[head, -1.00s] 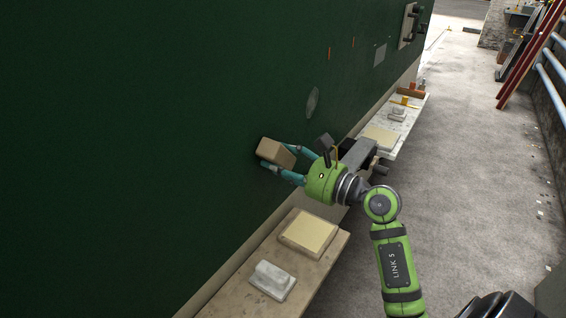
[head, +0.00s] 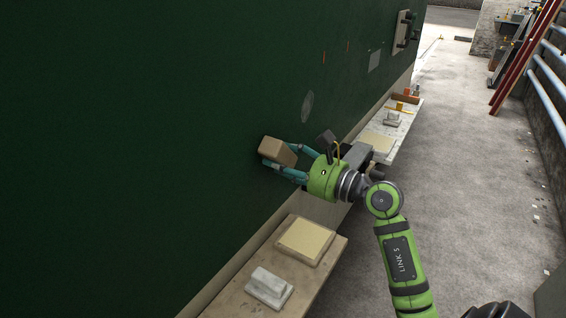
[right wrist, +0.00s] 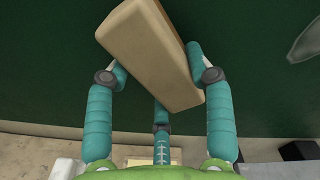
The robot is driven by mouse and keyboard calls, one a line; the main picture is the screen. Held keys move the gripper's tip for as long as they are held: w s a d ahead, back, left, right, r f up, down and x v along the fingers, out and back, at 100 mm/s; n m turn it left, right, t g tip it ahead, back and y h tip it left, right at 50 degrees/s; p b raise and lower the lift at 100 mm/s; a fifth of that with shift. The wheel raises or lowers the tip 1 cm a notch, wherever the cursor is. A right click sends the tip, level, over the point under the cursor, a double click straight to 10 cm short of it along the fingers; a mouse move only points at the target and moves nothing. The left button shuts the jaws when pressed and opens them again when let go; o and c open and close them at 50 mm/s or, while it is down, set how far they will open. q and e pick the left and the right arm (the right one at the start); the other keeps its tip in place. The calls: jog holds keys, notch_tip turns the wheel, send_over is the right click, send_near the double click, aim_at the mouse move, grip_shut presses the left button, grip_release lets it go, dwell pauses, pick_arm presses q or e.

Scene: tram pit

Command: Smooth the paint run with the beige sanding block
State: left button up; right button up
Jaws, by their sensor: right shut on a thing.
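The beige sanding block (head: 277,151) is held by my right gripper (head: 289,161) up against or very near the dark green wall panel (head: 130,130). In the right wrist view the block (right wrist: 150,50) sits tilted between the teal fingers (right wrist: 155,85), which are shut on it. I cannot tell whether its far face touches the panel. I cannot make out which mark is the paint run. My left gripper is not in view.
Below is a bench (head: 225,300) with a yellowish pad (head: 305,240) and a pale grey block (head: 269,286). A farther white shelf (head: 398,128) carries small items. Orange marks (head: 348,46) and a grey plate (head: 374,60) are on the panel.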

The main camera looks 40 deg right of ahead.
jog(key=shift+a, duration=0.1)
jog(key=shift+s+a, duration=0.25)
jog(key=shift+a, duration=0.3)
jog(key=shift+s+a, duration=0.25)
jog(key=shift+a, duration=0.25)
jog(key=shift+d, duration=0.1)
jog(key=shift+w+d+b, duration=0.2)
jog(key=shift+d+b, duration=0.15)
jog(key=shift+d, duration=0.1)
jog(key=shift+w+d+b, duration=0.2)
jog(key=shift+d+b, duration=0.1)
jog(key=shift+d, duration=0.15)
jog(key=shift+w+d, duration=0.1)
jog(key=shift+d, duration=0.05)
